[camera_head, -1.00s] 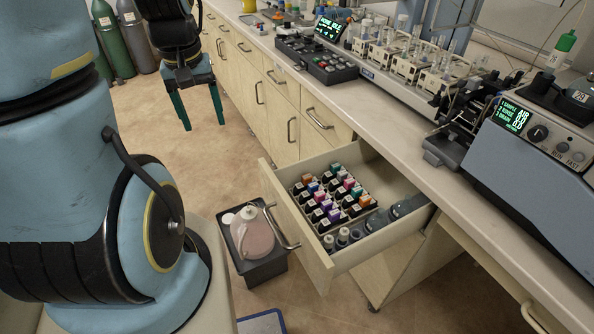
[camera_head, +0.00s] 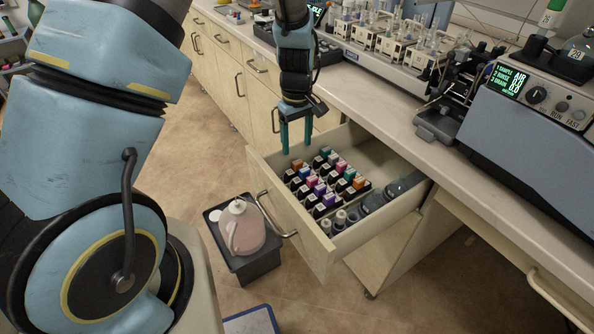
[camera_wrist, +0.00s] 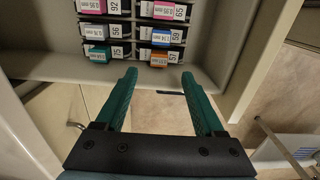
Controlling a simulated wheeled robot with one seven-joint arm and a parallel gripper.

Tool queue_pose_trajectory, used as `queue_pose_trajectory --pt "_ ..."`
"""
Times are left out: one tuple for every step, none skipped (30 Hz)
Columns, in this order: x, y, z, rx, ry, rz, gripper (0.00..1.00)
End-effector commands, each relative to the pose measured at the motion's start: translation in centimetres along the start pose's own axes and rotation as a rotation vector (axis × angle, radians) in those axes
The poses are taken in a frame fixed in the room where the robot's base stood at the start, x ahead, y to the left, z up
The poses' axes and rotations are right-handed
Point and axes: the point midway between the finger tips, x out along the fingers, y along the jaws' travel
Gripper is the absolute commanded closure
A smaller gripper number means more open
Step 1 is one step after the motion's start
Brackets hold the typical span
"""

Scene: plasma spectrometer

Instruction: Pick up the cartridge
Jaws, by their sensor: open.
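Several cartridges (camera_head: 320,186) with coloured caps stand in rows in the open drawer (camera_head: 312,251). In the wrist view I see some from above, with number labels: a pink cartridge (camera_wrist: 163,10), a blue cartridge (camera_wrist: 160,37), an orange cartridge (camera_wrist: 158,58) and a teal cartridge (camera_wrist: 97,52). My gripper (camera_head: 296,147), with green fingers, is over the drawer's far left corner. In the wrist view its fingers (camera_wrist: 158,83) are apart and empty, their tips just short of the nearest row. I cannot tell its exact height above them.
Dark-capped bottles (camera_head: 347,217) and grey items (camera_head: 388,193) lie beside the cartridges in the drawer. The counter (camera_head: 387,121) with instruments runs above it. A pink jug (camera_head: 242,228) on a dark stand (camera_head: 246,266) is left of the drawer front.

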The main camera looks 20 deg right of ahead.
Motion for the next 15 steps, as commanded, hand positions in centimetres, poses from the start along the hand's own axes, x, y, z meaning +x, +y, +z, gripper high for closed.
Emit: queue_pose_trajectory --pt "0.4 -0.1 0.0 -0.001 -0.001 -0.001 0.30" --pt "0.6 -0.1 0.0 -0.001 -0.001 -0.001 0.30" --pt "0.8 -0.1 0.0 -0.001 -0.001 -0.001 0.30" --pt "1.0 -0.1 0.0 -0.001 0.000 0.000 0.30" --pt "1.1 -0.1 -0.1 -0.001 0.000 0.000 0.30" --pt "1.3 -0.1 0.0 -0.001 0.000 -0.001 0.30" --pt "1.5 0.0 0.0 -0.001 -0.001 -0.001 0.30" --pt "1.8 0.0 0.0 -0.001 -0.001 -0.002 0.30" --pt "2.2 0.0 0.0 -0.001 -0.002 -0.002 0.30" --pt "2.6 0.0 0.1 -0.001 -0.002 -0.002 0.30" --pt "3.0 0.0 0.1 0.000 -0.003 -0.003 0.30" --pt "3.5 0.1 0.1 0.000 -0.002 -0.002 0.30" --pt "3.9 0.1 0.1 0.000 -0.003 -0.003 0.30" --pt "4.3 0.1 0.1 -0.001 -0.002 -0.003 0.30" --pt "4.9 0.1 0.1 -0.001 -0.001 -0.002 0.30"
